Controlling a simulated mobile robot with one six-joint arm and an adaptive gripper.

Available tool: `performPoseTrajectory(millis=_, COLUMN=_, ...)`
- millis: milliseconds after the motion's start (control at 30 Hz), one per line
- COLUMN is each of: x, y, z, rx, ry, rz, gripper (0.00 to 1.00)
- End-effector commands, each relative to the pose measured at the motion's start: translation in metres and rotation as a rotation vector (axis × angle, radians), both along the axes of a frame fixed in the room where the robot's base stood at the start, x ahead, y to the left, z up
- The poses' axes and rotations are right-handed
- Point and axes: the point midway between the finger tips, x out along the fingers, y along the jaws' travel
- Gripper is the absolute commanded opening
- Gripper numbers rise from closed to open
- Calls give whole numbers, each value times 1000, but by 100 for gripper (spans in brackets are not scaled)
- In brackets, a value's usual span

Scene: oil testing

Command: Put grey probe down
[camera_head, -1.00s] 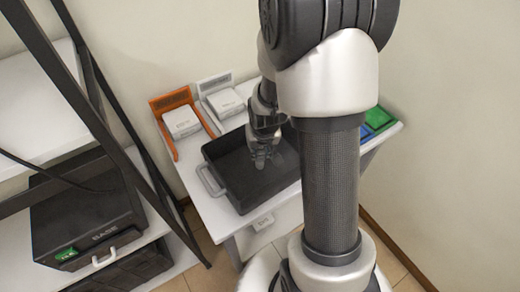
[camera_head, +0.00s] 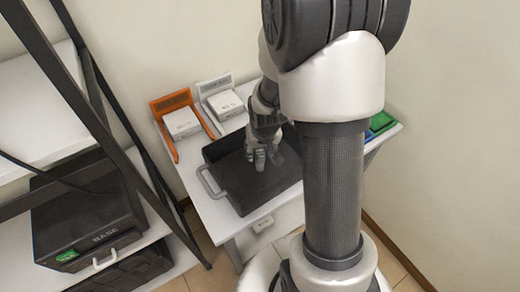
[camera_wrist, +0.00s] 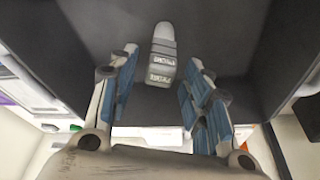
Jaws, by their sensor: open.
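The grey probe (camera_wrist: 161,55), a light and dark grey piece with raised lettering, shows in the wrist view against the dark floor of the black tray (camera_wrist: 235,40). My gripper (camera_wrist: 162,68) is open, with its blue-padded fingers on either side of the probe and a gap visible on both sides. In the head view my gripper (camera_head: 262,159) points down inside the black tray (camera_head: 246,191), which has a grey handle at its left. I cannot make out the probe clearly in the head view.
The tray stands on a white table (camera_head: 222,222). An orange holder (camera_head: 171,101) and a white holder (camera_head: 214,85), each with a white box, stand behind it. Green and blue pads (camera_head: 381,122) lie at the right. A black shelf frame (camera_head: 110,145) stands at the left.

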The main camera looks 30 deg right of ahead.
Motion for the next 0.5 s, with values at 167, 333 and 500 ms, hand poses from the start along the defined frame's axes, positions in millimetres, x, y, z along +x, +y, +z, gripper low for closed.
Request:
performPoseTrajectory(millis=167, x=-10, y=4, z=44, rx=-2, ry=-5, rz=0, gripper=45)
performPoseTrajectory(millis=333, x=-20, y=7, z=76, rx=-1, ry=-5, rz=-1, gripper=45)
performPoseTrajectory(millis=500, x=-27, y=9, z=95, rx=-1, ry=-3, rz=-1, gripper=45)
